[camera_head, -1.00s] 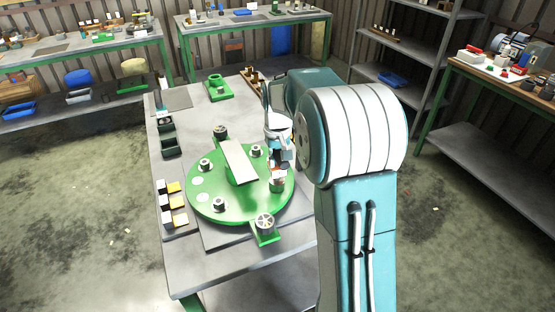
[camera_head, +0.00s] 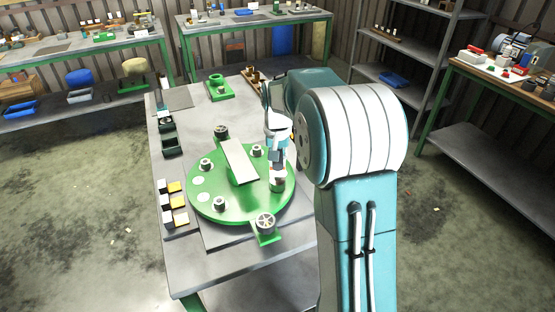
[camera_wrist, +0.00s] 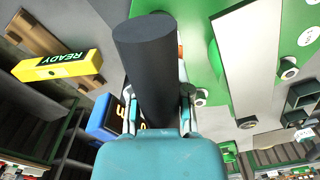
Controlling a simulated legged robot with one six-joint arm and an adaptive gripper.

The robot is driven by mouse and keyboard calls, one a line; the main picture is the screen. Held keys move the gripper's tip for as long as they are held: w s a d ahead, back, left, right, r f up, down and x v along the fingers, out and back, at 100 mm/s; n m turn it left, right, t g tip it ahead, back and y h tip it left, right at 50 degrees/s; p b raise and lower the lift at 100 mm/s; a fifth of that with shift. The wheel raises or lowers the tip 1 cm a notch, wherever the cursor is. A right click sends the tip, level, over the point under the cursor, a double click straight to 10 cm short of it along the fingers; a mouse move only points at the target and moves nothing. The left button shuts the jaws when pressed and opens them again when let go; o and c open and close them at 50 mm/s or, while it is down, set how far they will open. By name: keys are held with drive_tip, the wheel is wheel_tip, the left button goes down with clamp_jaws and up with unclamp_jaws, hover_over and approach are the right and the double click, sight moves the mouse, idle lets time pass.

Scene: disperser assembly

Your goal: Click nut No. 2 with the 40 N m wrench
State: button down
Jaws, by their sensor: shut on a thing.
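A green round plate (camera_head: 215,208) lies on the near workbench, with several nuts on stubs around it and a pale flat bar (camera_head: 238,160) across its middle. My gripper (camera_head: 279,162) points down over the plate's right side, just above a nut on a stub (camera_head: 277,184). I cannot read that nut's number. In the wrist view my gripper (camera_wrist: 158,110) is shut on a thick black cylindrical tool (camera_wrist: 158,60), which looks like the wrench. Part of the green plate (camera_wrist: 294,30) and a nut (camera_wrist: 288,68) show at upper right.
A yellow block marked READY (camera_wrist: 62,66) and a blue block (camera_wrist: 105,118) show in the wrist view. A green bracket with a round wheel (camera_head: 265,224) stands at the plate's front. Small white and orange blocks (camera_head: 173,202) and dark bins (camera_head: 171,140) line the bench's left side.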

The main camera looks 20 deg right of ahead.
drive_tip(key=shift+w+r, duration=0.1)
drive_tip(key=shift+r, duration=0.1)
drive_tip(key=shift+r, duration=2.4)
